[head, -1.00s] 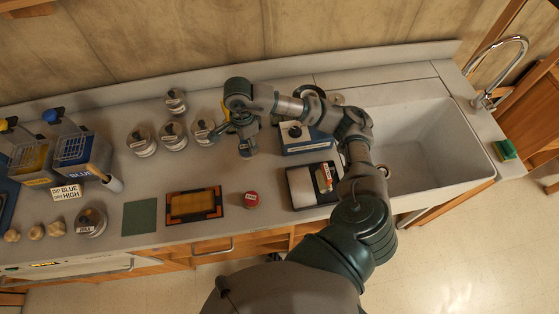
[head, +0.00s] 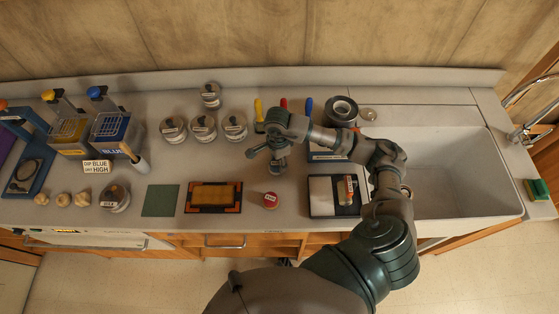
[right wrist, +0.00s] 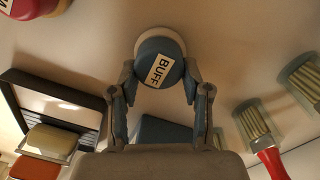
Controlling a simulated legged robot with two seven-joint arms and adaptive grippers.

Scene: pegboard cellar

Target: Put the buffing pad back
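The buffing pad (right wrist: 160,62) is a round blue knob marked BUFF on a paler base, seen in the right wrist view. My right gripper (right wrist: 162,76) has its fingertips on both sides of the knob, touching it. In the head view my right gripper (head: 279,164) is low over the counter, between the labelled jars and the dark tray; it mostly hides the pad there. Whether the pad's base rests on the counter I cannot tell. My left gripper is not in view.
A red-topped round item (head: 270,200) sits just in front. A black tray (head: 315,211), a blue box (head: 318,154) and the sink (head: 455,170) are to the right. Brushes (head: 284,104) stand behind. An orange-framed pad (head: 213,197) and green sheet (head: 160,200) lie left.

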